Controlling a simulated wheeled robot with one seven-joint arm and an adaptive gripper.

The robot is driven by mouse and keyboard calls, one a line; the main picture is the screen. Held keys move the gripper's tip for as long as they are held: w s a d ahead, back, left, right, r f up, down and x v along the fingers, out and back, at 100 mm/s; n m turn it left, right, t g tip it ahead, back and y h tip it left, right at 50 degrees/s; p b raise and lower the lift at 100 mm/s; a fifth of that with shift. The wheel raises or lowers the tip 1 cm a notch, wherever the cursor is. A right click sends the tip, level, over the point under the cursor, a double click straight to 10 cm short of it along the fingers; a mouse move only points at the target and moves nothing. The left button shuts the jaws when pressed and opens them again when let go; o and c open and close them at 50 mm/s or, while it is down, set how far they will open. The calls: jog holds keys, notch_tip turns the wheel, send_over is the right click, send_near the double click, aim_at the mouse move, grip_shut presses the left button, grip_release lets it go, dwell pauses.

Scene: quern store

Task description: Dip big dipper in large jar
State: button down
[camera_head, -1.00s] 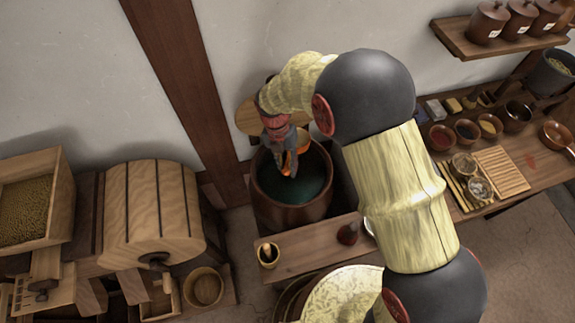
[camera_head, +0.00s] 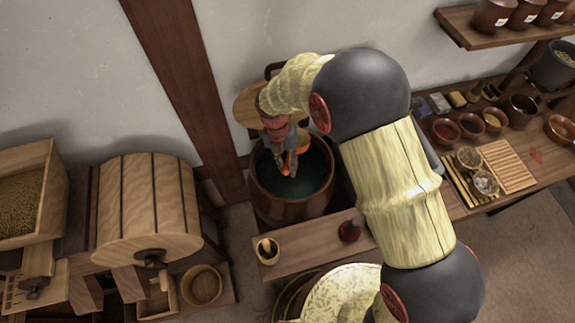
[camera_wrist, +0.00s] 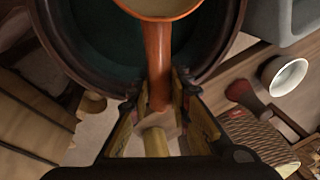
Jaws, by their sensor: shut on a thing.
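The large jar (camera_head: 285,210) is a round dark brown vessel with dark teal liquid (camera_head: 318,168) inside, standing against the wall. It also shows in the wrist view, with its rim (camera_wrist: 98,82) around the liquid. My gripper (camera_head: 287,165) is over the jar's mouth, pointing down. In the wrist view my gripper (camera_wrist: 158,95) is shut on the orange-brown handle of the big dipper (camera_wrist: 158,55). The dipper's round cup shows at the top edge of that view, over the jar's opening. Whether the cup touches the liquid cannot be told.
A round wooden board (camera_head: 245,104) is behind the jar. A low bench (camera_head: 312,252) in front holds a small cup (camera_head: 267,250) and a dark red-brown item (camera_head: 350,230). A wooden drum machine (camera_head: 148,210) stands left. A shelf of bowls (camera_head: 500,150) is right.

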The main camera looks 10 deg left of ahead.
notch_tip(320, 180, down, 11)
jog(key=b, duration=0.6)
dwell(1.4)
jog(key=shift+f, duration=0.2)
dwell(1.2)
dwell(2.7)
